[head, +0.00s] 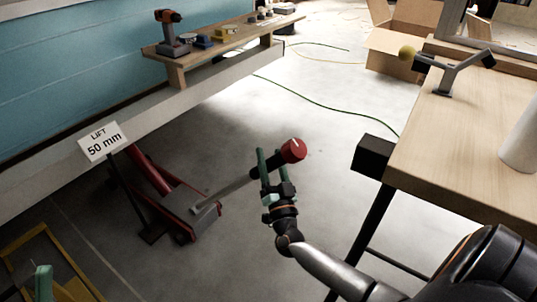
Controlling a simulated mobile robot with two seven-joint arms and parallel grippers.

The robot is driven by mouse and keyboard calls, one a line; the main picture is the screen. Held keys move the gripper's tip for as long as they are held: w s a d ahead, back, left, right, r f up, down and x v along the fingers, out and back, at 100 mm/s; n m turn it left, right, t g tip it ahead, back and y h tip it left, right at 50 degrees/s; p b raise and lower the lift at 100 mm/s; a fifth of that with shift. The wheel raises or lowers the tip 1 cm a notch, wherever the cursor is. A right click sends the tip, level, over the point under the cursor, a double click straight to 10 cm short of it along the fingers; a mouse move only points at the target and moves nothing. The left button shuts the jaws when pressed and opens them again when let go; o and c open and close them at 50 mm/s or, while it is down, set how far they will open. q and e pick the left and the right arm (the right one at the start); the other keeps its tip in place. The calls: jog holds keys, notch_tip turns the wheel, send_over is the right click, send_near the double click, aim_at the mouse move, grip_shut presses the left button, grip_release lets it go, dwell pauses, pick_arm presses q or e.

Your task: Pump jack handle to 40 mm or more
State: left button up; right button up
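The red floor jack (181,211) sits on the floor beside the camper's lower edge. Its grey handle (229,189) slopes up to the right and ends in a red knob (293,150). My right gripper (270,155) is at the handle's upper end, just left of the knob. Its green fingers stand apart, with a gap that looks wider than the handle. Whether they touch the handle is hard to see. A white sign (102,141) by the jack reads "LIFT 50 mm". A green fingertip of my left gripper (43,283) shows at the lower left; the rest is cut off.
A wooden workbench (440,150) with a white cylinder (520,140) and a forked stand (449,75) is on the right. A wooden shelf (236,42) with tools juts from the camper. A cardboard box (397,45) stands behind. A green cable (322,101) crosses open floor.

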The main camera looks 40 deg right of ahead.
jog(key=shift+o, duration=1.2)
jog(key=shift+d+r, duration=0.1)
jog(key=p+v, duration=0.2)
jog(key=v, duration=1)
jog(key=shift+s+f+p, duration=0.15)
jog(key=shift+f+p, duration=0.05)
jog(key=shift+p, duration=0.15)
